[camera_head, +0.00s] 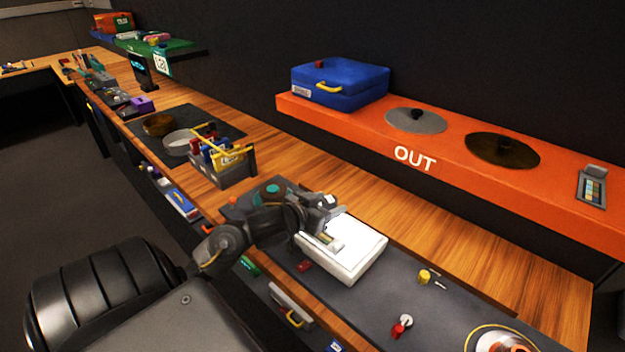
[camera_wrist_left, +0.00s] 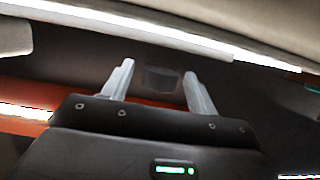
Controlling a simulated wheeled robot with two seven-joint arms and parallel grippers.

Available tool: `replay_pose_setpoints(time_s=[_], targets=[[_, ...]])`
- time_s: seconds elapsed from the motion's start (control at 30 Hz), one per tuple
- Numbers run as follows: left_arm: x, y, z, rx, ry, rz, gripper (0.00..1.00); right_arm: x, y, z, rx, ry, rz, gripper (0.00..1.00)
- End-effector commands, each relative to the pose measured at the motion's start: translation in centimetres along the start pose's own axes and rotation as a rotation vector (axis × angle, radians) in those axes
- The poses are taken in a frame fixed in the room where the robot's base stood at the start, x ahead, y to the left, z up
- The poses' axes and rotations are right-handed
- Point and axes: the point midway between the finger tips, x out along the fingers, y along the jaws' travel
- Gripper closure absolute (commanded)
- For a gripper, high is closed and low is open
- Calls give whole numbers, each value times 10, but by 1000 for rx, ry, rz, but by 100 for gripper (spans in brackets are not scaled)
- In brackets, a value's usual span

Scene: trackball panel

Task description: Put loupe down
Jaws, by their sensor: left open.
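My left gripper (camera_head: 326,222) is at the far-left corner of a white, box-like panel (camera_head: 352,254) on the grey work mat. In the left wrist view its two pale fingers (camera_wrist_left: 160,84) stand apart. A small dark block (camera_wrist_left: 161,79) shows between and beyond them; I cannot tell what it is or whether it touches them. I cannot pick out the loupe with certainty. A small yellow cylinder (camera_head: 424,276) and a red-and-white piece (camera_head: 402,325) stand on the mat to the right of the panel. My right gripper is not in view.
An orange shelf marked OUT (camera_head: 415,160) runs along the back with a blue case (camera_head: 340,83), two discs and a small device. A tool caddy (camera_head: 226,165) stands left of my gripper. Bare wooden bench (camera_head: 520,290) lies right of the panel.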

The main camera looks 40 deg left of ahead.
Motion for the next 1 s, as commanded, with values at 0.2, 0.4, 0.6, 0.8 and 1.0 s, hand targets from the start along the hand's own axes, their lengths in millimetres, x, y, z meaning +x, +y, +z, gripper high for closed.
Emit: replay_pose_setpoints(time_s=[0.2, 0.4, 0.6, 0.8, 1.0], targets=[[-50, 0, 0, 6, -4, 1, 42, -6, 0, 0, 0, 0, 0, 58], [-87, 1, -5, -6, -6, 2, 42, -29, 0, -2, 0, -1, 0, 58], [-103, 1, -3, -4, -4, 3, 42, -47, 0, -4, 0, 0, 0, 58], [-108, 0, -1, 0, -1, 0, 42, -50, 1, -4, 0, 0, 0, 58], [-108, 0, 0, 1, 0, 0, 42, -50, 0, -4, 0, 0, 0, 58]])
